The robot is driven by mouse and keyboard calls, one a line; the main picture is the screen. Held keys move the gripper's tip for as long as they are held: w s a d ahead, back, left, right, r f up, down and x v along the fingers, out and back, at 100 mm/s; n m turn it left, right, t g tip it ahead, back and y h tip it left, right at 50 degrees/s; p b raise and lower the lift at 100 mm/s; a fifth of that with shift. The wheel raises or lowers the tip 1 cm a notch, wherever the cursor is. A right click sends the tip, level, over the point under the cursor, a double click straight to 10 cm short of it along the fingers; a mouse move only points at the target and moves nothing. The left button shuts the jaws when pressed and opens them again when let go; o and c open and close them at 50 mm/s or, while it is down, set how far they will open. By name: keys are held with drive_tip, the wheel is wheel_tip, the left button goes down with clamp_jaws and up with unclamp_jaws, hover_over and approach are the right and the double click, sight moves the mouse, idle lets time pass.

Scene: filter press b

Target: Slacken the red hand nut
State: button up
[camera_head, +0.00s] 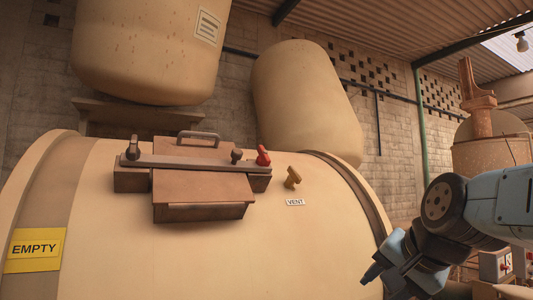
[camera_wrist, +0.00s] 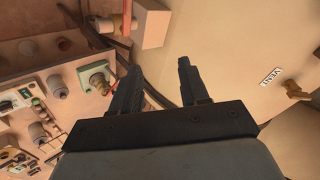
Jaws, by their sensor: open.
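The red hand nut (camera_head: 263,156) sits at the right end of the grey bar (camera_head: 190,163) across the brown hatch (camera_head: 205,188) on top of the cream tank. A dark knob (camera_head: 237,156) stands just left of it. My gripper (camera_head: 374,280) is low at the right in the head view, well apart from the nut and beside the tank's right rim. In the wrist view my gripper (camera_wrist: 158,68) has its two fingers spread with nothing between them. A small reddish part (camera_wrist: 127,18) shows at the top there; I cannot tell whether it is the nut.
A brass vent valve (camera_head: 292,178) and its VENT label (camera_head: 295,202) are right of the hatch. A raised handle (camera_head: 198,137) stands on the hatch. Large vessels hang behind. A panel with knobs (camera_wrist: 60,88) lies left in the wrist view.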

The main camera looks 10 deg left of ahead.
drive_tip(key=w+a+r+m+t+y, duration=0.2)
drive_tip(key=w+a+r+m, duration=0.25)
drive_tip(key=r, duration=0.25)
drive_tip(key=w+a+r+m+t+y, duration=0.1)
drive_tip(key=w+a+r+m+y, duration=0.15)
drive_tip(key=a+r+m, duration=0.35)
drive_tip(key=m+t+y, duration=0.2)
drive_tip(key=m+t, duration=0.1)
drive_tip(key=m, duration=0.9)
approach(265, 151)
drive_tip(key=shift+n, duration=0.25)
drive_tip(key=x, duration=1)
drive_tip(key=shift+w+a, duration=0.15)
drive_tip(key=shift+w, duration=0.05)
clamp_jaws()
